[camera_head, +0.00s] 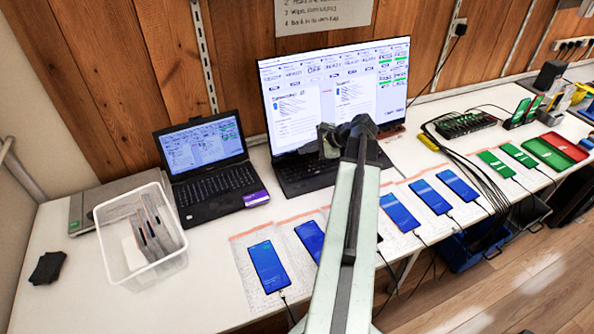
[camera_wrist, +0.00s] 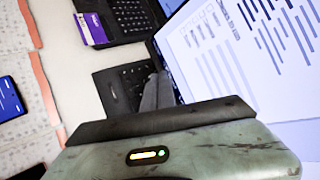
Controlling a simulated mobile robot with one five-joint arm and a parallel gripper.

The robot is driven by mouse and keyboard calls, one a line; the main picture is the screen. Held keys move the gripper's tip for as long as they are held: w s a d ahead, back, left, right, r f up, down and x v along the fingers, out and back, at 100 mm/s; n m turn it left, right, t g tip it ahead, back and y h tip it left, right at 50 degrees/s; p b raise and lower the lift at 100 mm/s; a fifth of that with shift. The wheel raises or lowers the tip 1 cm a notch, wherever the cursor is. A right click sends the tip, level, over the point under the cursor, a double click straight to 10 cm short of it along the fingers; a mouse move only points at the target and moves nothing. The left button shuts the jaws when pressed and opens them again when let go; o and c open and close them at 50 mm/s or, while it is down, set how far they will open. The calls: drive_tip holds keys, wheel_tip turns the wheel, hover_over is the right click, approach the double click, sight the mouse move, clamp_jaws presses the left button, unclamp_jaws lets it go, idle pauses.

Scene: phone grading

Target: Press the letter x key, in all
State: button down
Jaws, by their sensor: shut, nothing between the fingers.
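The keyboard (camera_head: 300,175) of the middle computer lies below a large lit screen (camera_head: 335,85), partly hidden behind my arm in the head view. In the wrist view, the black keyboard (camera_wrist: 120,88) shows beside the screen (camera_wrist: 240,55). My gripper (camera_wrist: 158,92) is shut and empty, its grey fingers over the right part of that keyboard in the wrist view. I cannot tell whether the tips touch a key. The letters are too small to read, so the x key cannot be made out.
A second laptop (camera_head: 210,160) stands left, with a purple box (camera_head: 256,198) by its front corner. A white bin (camera_head: 150,270) stands at front left. Several phones, such as one blue phone (camera_head: 268,266), lie on mats along the front.

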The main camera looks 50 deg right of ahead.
sight(301, 174)
drive_tip(key=shift+f, duration=0.15)
drive_tip(key=f+b, duration=0.8)
drive_tip(key=shift+w+d+f, duration=0.1)
drive_tip(key=shift+w+d, duration=0.05)
drive_tip(key=shift+w, duration=0.15)
drive_tip(key=shift+f+b, duration=0.15)
drive_tip(key=shift+b, duration=0.25)
idle(1.3)
drive_tip(key=shift+w+f+b, duration=0.2)
drive_tip(key=shift+f+b, duration=0.15)
drive_tip(key=shift+f, duration=0.05)
drive_tip(key=shift+f+b, duration=0.35)
drive_tip(key=shift+b, duration=0.05)
idle(0.4)
drive_tip(key=shift+r+p, duration=0.8)
